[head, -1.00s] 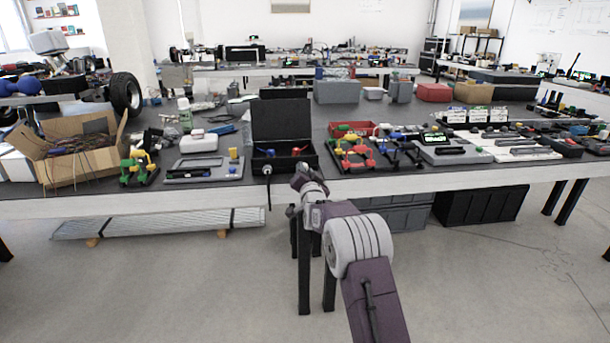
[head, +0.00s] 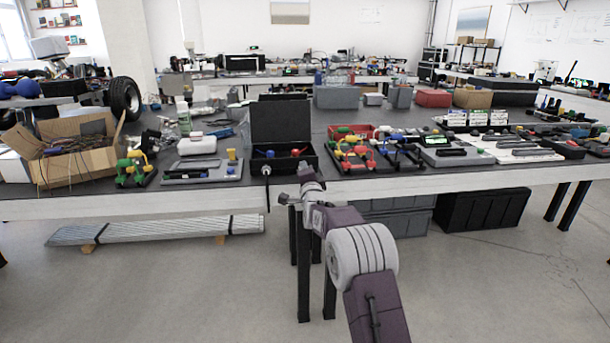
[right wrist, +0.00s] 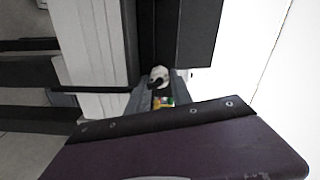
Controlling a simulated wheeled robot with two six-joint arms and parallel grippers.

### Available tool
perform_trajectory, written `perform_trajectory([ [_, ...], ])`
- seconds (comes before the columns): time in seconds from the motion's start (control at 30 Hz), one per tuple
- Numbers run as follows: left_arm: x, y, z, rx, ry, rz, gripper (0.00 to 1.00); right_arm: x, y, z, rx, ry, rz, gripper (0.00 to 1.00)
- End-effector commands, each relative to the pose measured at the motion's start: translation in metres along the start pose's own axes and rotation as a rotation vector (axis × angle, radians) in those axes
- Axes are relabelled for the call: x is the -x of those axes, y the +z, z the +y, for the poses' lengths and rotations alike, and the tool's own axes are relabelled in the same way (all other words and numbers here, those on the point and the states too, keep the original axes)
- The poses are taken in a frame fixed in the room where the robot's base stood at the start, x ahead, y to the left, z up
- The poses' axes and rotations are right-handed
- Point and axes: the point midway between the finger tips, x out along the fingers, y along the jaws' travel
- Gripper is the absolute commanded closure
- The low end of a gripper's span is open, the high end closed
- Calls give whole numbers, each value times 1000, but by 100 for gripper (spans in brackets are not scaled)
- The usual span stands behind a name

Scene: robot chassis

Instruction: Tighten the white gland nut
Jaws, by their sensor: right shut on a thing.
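The white gland nut (right wrist: 158,74) shows as a small pale ring with a dark centre in the right wrist view. It sits between the fingertips of my right gripper (right wrist: 158,82), which is shut on it. A black cable (right wrist: 90,90) runs off to the left there. In the head view, the same cable (head: 267,196) hangs from the front of the open black box (head: 284,163) at the table's front edge. My right arm reaches up to the right of it. The nut's thread and seating are too small to tell. My left gripper is not in view.
A grey panel device (head: 200,178) lies left of the box. A red tray (head: 345,131) with coloured valve parts is to the right. A cardboard box (head: 90,165) of wires stands at the left.

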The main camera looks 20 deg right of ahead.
Motion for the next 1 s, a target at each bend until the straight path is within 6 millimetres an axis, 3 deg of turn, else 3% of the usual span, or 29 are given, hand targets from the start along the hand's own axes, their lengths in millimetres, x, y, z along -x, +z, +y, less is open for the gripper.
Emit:
perform_trajectory([
  [0.53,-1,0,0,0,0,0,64,0,0,1,-25,3,0,100],
  [0.57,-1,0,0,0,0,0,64,0,0,1,-25,3,0,65],
  [0.6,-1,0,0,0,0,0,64,0,0,1,-24,3,0,54],
  [1.0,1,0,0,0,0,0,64,0,0,2,-7,6,-1,52],
])
